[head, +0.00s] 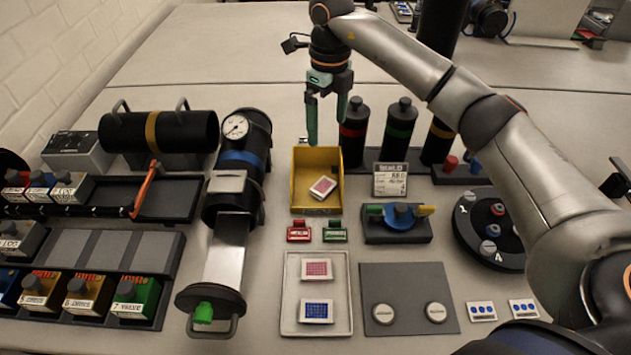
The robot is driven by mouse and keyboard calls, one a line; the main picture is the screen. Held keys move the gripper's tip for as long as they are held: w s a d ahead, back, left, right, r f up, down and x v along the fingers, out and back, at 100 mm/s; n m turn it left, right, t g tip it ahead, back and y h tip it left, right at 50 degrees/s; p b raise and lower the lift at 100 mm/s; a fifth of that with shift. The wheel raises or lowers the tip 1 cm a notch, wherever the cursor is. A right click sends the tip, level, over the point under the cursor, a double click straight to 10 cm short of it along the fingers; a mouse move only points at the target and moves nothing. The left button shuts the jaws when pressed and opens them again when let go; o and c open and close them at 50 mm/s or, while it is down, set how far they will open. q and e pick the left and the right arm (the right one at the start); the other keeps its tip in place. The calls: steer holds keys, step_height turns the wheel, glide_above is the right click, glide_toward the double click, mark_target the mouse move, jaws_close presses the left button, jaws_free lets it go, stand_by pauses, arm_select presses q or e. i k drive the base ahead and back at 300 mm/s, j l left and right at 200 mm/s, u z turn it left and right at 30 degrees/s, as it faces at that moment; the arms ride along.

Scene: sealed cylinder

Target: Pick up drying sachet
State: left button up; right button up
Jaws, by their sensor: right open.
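Small white sachet-like packets show in the head view. One with a red-patterned face (323,187) lies tilted in the yellow open bin (300,200). A pink-patterned one (316,270) and a blue-patterned one (316,311) lie flat in the pale tray (290,325). I cannot read which is the drying sachet. My right gripper (326,128) points down over the back of the yellow bin, open and empty, its green fingers apart. It appears clear of the packet in the bin. My left gripper is not in view.
Black bottles (354,132) stand right behind the bin. A red clip (299,232) and a green clip (335,232) lie before it. A gauge cylinder (240,150) stands left; a grey mat (410,285) and round dial (492,230) lie right.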

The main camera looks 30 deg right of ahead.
mark_target(310, 312)
steer(key=k, duration=1)
